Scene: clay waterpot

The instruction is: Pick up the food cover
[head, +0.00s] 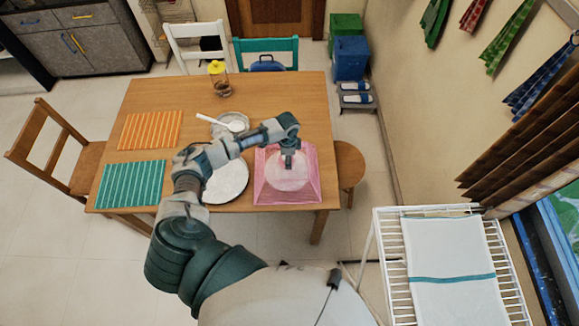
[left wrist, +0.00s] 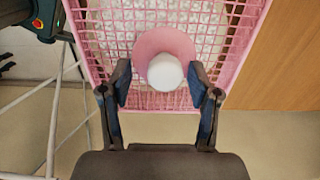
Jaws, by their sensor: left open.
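The food cover (head: 262,192) is a pink mesh pyramid standing on the table's right front corner. A pale round shape shows through its mesh. In the left wrist view, the food cover (left wrist: 235,62) fills the upper middle, with a white knob (left wrist: 165,72) on a pink disc at its top. My left gripper (head: 289,160) is over the cover's top in the head view. In the left wrist view, my left gripper (left wrist: 160,78) is open, with one finger on each side of the knob and visible gaps between. My right gripper is in neither view.
The wooden table (head: 160,95) also holds a white plate (head: 228,183), a smaller plate (head: 240,119), a yellow-lidded jar (head: 219,80), an orange mat (head: 150,130) and a teal mat (head: 130,184). A stool (head: 349,160) is at right, and a white rack (head: 390,255) is nearer.

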